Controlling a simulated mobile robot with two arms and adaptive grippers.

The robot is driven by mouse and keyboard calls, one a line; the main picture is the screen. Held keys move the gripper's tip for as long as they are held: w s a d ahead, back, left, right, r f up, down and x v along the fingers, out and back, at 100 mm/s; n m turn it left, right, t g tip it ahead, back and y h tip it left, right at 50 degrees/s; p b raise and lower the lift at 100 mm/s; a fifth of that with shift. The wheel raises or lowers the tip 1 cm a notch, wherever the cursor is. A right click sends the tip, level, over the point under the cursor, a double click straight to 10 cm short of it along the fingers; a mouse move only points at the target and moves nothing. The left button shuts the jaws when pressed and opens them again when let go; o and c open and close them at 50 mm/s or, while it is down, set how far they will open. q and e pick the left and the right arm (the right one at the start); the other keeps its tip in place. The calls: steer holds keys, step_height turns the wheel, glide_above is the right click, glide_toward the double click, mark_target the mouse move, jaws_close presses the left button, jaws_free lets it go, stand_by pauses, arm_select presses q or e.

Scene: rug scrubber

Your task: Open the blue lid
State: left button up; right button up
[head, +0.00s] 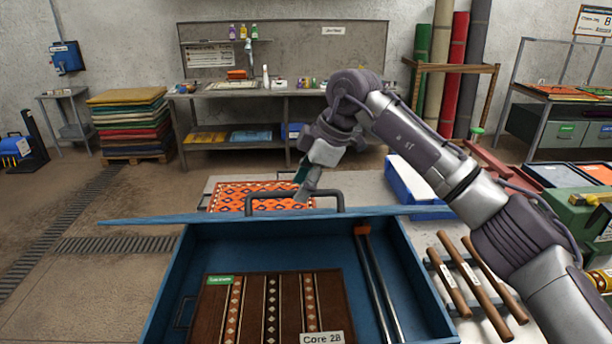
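The blue lid (200,218) shows almost edge-on as a thin strip across the far side of the blue box (410,270). It is raised, and the box interior is visible. A dark handle (262,196) stands up at the lid. My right gripper (304,188) comes down from above with its fingertips at the middle of the handle bar. The fingers overlap the handle, and I cannot tell whether they are closed on it. My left gripper is out of view.
An orange patterned rug (228,192) lies on the pale table behind the box. Wooden rollers (470,283) lie to the right, near a green machine (577,216). A blue-and-white block (412,187) sits behind the lid's right end. Floor is clear at left.

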steer(key=w+d+r+p, duration=0.3)
steer(key=r+p, duration=0.1)
steer(key=r, duration=0.2)
steer(key=w+d+r+p, duration=0.3)
steer(key=r+p, duration=0.1)
steer(key=r, duration=0.3)
steer(key=shift+r, duration=0.2)
stand_by(0.9)
stand_by(0.4)
